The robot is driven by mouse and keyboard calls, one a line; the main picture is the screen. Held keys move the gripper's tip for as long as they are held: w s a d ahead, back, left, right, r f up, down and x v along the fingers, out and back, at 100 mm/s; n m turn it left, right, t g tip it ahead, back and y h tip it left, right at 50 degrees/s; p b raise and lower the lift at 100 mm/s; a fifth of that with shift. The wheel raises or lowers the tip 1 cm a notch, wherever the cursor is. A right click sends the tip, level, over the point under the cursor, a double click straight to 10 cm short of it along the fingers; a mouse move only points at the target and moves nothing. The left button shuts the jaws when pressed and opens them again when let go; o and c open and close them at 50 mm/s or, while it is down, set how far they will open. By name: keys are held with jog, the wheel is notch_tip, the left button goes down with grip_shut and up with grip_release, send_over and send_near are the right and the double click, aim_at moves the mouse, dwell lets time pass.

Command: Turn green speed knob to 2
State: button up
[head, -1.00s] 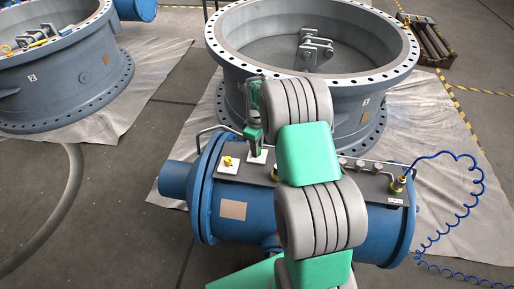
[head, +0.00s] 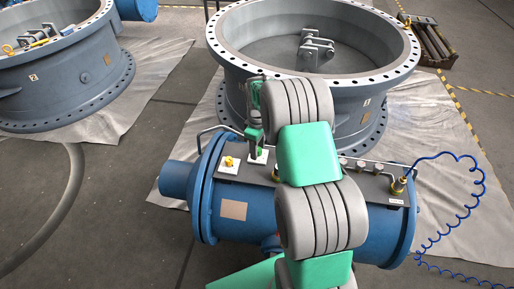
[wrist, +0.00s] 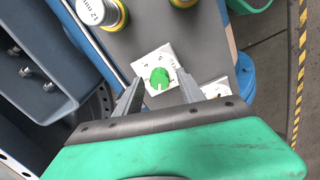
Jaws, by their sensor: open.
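The green speed knob (wrist: 160,77) sits on a white square plate (wrist: 146,65) on the dark panel. In the wrist view my gripper (wrist: 160,78) is open, with one finger on each side of the knob. I cannot tell whether the fingertips touch the knob. The numbers on the plate are too small to read. In the head view my gripper (head: 254,138) is above the white plate (head: 259,156), and the green knob is largely hidden there.
A yellow knob (head: 229,161) on another white plate is left on the panel. Brass fittings (head: 347,163) and a metal rail (head: 222,128) stand along the panel on the blue cylinder (head: 215,228). A large grey valve ring (head: 395,75) is behind. A coiled blue hose (head: 484,188) hangs right.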

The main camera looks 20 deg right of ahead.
notch_tip(320, 180, up, 8)
jog(key=shift+f, duration=0.1)
jog(key=shift+a, duration=0.1)
dwell(0.4)
